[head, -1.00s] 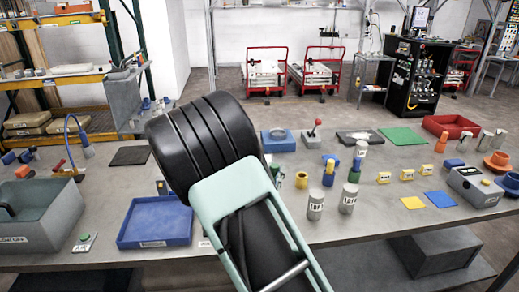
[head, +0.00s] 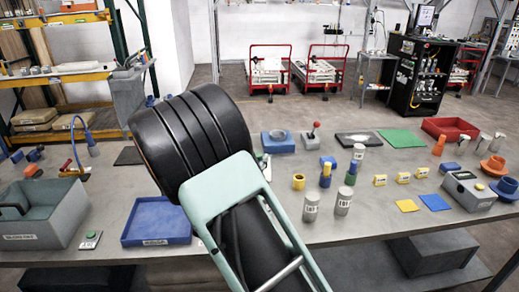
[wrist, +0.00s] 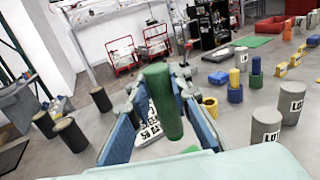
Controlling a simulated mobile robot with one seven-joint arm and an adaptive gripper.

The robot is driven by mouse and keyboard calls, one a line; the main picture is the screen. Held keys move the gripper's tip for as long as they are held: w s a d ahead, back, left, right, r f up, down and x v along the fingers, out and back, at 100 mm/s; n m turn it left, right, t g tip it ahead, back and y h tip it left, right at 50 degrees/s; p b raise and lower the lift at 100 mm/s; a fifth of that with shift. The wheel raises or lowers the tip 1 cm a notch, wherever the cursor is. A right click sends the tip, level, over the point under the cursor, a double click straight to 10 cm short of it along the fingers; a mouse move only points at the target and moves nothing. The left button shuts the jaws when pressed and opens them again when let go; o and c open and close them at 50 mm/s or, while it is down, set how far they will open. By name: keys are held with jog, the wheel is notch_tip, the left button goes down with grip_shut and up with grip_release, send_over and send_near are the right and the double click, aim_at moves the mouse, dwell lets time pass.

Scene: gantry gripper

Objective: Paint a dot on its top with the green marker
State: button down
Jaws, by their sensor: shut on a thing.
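In the wrist view my gripper (wrist: 155,108) is shut on a green cylindrical marker (wrist: 162,103), held upright between the blue-padded fingers. A white surface with black lettering (wrist: 146,122) shows just behind the marker; I cannot tell whether they touch. Two grey labelled cylinders stand to the right, one nearer (wrist: 265,128) and one farther (wrist: 292,101). In the head view they stand in mid-table, left (head: 311,207) and right (head: 343,201). My own arm hides the gripper there. Which item "its top" means cannot be told.
Yellow-and-blue (head: 325,174) and green-and-blue (head: 351,172) pieces stand behind the labelled cylinders. A blue tray (head: 157,222) and a grey bin (head: 40,217) sit at left.

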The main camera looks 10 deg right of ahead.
jog(key=shift+r+p, duration=0.65)
jog(key=shift+r, duration=0.6)
jog(key=s+d+f, duration=0.4)
jog(key=s+f, duration=0.8)
jog(key=s, duration=0.2)
